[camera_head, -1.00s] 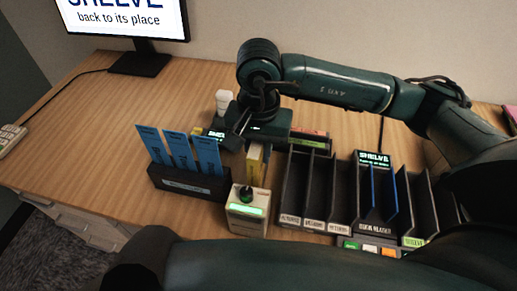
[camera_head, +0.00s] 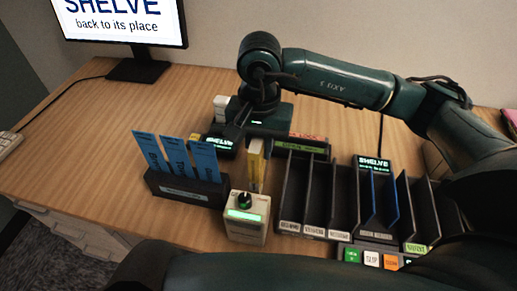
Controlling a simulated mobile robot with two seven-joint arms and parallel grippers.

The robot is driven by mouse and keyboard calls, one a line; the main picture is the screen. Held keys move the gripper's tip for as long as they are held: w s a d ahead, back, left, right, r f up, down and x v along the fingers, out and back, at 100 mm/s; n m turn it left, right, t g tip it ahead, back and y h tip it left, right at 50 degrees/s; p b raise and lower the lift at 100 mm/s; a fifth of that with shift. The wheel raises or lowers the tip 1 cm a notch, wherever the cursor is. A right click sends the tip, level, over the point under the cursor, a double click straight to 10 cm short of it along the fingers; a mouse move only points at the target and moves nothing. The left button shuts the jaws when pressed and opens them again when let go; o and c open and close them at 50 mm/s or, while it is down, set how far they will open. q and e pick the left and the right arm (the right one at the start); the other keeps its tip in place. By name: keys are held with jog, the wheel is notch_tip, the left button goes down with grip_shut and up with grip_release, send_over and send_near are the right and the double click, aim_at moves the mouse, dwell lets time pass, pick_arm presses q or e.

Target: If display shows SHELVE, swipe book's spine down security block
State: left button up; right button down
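The screen (camera_head: 125,20) at the upper left reads "SHELVE back to its place". My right arm comes in from the right, and its gripper (camera_head: 250,135) points down near the middle of the desk. A thin book with a yellow and white edge (camera_head: 255,165) stands upright directly below the gripper, behind a beige box with a knob and green display (camera_head: 245,217). The fingers are small and dark, so their hold on the book is unclear. I cannot identify the security block for certain. My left gripper is out of view.
A dark holder (camera_head: 185,190) with several blue cards stands left of the box. Dark slotted bins (camera_head: 315,200) fill the right, with a small SHELVE display (camera_head: 373,163) behind and coloured buttons (camera_head: 371,258) in front. The desk's left side (camera_head: 90,140) is clear.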

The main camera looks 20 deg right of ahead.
jog(key=shift+r+p, duration=2.7)
jog(key=shift+r, duration=3.1)
jog(key=shift+f, duration=0.1)
